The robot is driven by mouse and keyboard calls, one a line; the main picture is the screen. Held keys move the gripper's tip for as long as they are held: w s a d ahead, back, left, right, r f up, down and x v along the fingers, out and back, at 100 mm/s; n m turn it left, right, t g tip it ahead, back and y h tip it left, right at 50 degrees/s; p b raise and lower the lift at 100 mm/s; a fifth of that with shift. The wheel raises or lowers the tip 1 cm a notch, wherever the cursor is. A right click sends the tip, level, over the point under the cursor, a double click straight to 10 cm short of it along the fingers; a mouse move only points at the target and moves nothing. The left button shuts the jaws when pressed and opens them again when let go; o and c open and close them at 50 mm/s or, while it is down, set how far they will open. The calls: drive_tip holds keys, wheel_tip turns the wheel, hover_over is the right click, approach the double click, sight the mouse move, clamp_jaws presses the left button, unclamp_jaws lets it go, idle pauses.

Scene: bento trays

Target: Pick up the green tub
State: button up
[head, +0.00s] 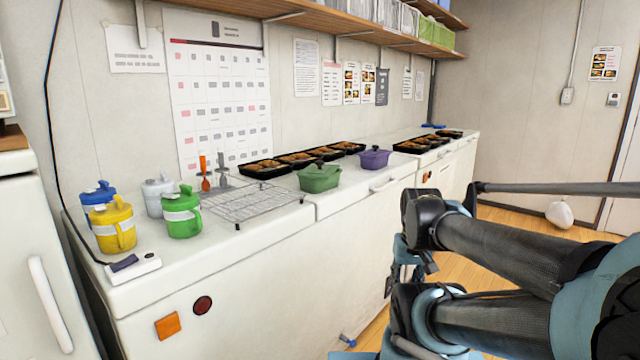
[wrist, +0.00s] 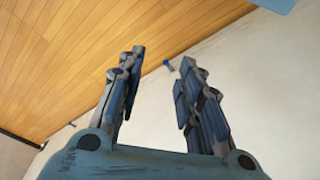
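A green lidded tub (head: 319,178) with a dark knob on its lid stands upright on the white counter, near its front edge and right of a wire rack. My gripper (wrist: 163,58) shows in the wrist view with its two fingers apart and nothing between them. It faces the wood floor and a white surface, and no tub shows in that view. The gripper is apart from the green tub.
A purple lidded tub (head: 374,159) stands right of the green one. Black food trays (head: 262,170) line the wall behind. The wire rack (head: 250,201) and a green jug (head: 182,214), beside other jugs, are at the left. A shelf (head: 330,22) hangs above.

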drive_tip(key=shift+o, duration=1)
drive_tip(key=shift+w, duration=0.1)
drive_tip(key=shift+o, duration=1.1)
drive_tip(key=shift+s+r, duration=0.25)
drive_tip(key=shift+s, duration=0.05)
drive_tip(key=w+a+r+m+g+y, duration=0.1)
drive_tip(key=w+a+r+m+y, duration=0.45)
drive_tip(key=w+a+r, duration=0.25)
drive_tip(key=m+g+y, duration=0.2)
drive_tip(key=m+y, duration=1.1)
approach(320, 161)
drive_tip(key=a, duration=0.3)
drive_tip(key=shift+s+a+n+h, duration=0.15)
drive_tip(key=shift+a+n+h, duration=0.1)
drive_tip(key=shift+a, duration=0.1)
drive_tip(key=shift+a+f, duration=0.15)
drive_tip(key=shift+a, duration=3.05)
